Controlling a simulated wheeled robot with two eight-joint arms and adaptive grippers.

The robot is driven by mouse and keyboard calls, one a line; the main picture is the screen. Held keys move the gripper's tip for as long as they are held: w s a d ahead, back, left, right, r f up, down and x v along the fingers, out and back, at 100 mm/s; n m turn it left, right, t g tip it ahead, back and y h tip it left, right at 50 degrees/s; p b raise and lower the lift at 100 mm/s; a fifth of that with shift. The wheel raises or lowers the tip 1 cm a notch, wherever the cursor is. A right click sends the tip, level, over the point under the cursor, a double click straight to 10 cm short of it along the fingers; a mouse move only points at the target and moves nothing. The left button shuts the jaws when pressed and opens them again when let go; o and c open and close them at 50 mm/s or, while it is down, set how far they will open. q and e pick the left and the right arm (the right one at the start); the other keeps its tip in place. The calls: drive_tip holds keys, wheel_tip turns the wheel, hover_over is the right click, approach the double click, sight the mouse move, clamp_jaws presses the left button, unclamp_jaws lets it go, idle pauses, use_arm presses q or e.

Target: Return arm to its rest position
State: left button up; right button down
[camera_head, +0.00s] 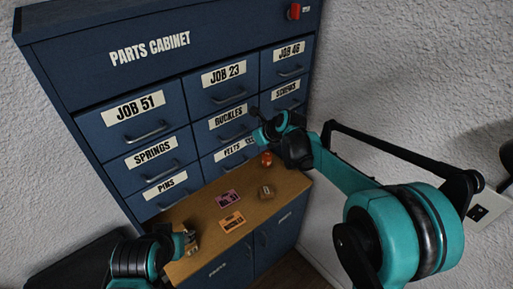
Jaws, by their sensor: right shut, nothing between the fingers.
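My right arm comes in from the right, and its teal and black gripper (262,122) is raised in front of the parts cabinet (72,62), near the BUCKLES and SCREWS drawers. Its fingers are shut and hold nothing. I cannot tell whether it touches a drawer front. My left gripper (190,242) is low at the bottom left, by the left end of the wooden ledge (290,186). Its fingers are small and partly hidden, so their state is unclear.
The drawers, such as JOB 51 (133,118) and JOB 23 (222,88), look shut. On the ledge are a purple card (228,199), an orange card (232,222), a small brown block (266,191) and an orange-red object (266,159). A red knob (294,11) is at top right.

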drive_tip(key=s+f+v, duration=0.1)
drive_tip(key=v, duration=1.1)
use_arm(q)
wheel_tip(320, 180, down, 25)
drive_tip(key=s+b, duration=0.1)
drive_tip(key=b, duration=2.4)
drive_tip(key=shift+s, duration=0.2)
use_arm(e)
drive_tip(key=s+d+f+n+h, duration=0.1)
drive_tip(key=s+d+f+n, duration=0.2)
drive_tip(key=s+f+n, duration=0.6)
drive_tip(key=s+d+f+n+h, duration=0.2)
drive_tip(key=s+d+f+n, duration=0.2)
drive_tip(key=s+f+n, duration=0.5)
drive_tip(key=s+d+f+n+h, duration=0.2)
drive_tip(key=s+f+n, duration=0.7)
drive_tip(key=f, duration=0.8)
drive_tip(key=shift+s+d+n, duration=0.25)
drive_tip(key=shift+d+n, duration=0.6)
drive_tip(key=shift+n, duration=0.05)
use_arm(q)
drive_tip(key=shift+f, duration=0.15)
